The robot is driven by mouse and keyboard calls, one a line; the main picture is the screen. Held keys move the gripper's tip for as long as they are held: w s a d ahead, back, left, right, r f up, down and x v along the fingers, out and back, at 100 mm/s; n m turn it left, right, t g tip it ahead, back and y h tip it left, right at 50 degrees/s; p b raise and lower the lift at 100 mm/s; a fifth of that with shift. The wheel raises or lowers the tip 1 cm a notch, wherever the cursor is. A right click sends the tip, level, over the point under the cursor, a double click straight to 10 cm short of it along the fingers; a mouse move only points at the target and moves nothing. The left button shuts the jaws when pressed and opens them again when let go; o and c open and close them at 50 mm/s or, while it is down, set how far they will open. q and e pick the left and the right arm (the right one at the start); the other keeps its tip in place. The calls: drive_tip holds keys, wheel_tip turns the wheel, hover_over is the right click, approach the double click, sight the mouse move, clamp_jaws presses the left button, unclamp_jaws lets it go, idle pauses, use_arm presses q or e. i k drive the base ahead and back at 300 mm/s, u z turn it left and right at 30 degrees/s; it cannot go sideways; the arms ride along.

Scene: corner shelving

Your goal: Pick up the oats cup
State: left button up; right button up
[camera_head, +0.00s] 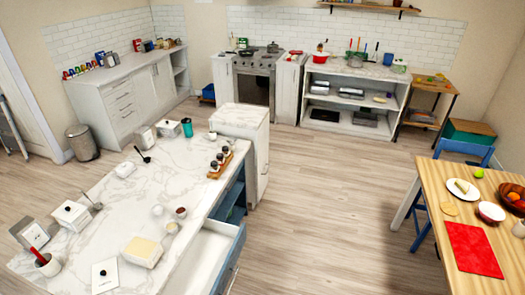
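No cup in view can be surely made out as the oats cup; labels are too small to read. A small white cup (181,212) with dark brown contents stands on the marble island (120,205) near its right edge. A second small white cup (158,210) is just left of it. A third (172,228) is in front, with pale contents. Neither of my grippers shows in the head view.
A white drawer (208,258) stands open on the island's right side. A lidded box (142,251), white canisters (71,215) and a rack of small jars (219,165) are on the island. The wooden table (485,200) is at right. Floor between is clear.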

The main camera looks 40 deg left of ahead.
sight(171, 226)
drive_tip(key=i, duration=2)
drive_tip(key=u, duration=2.6)
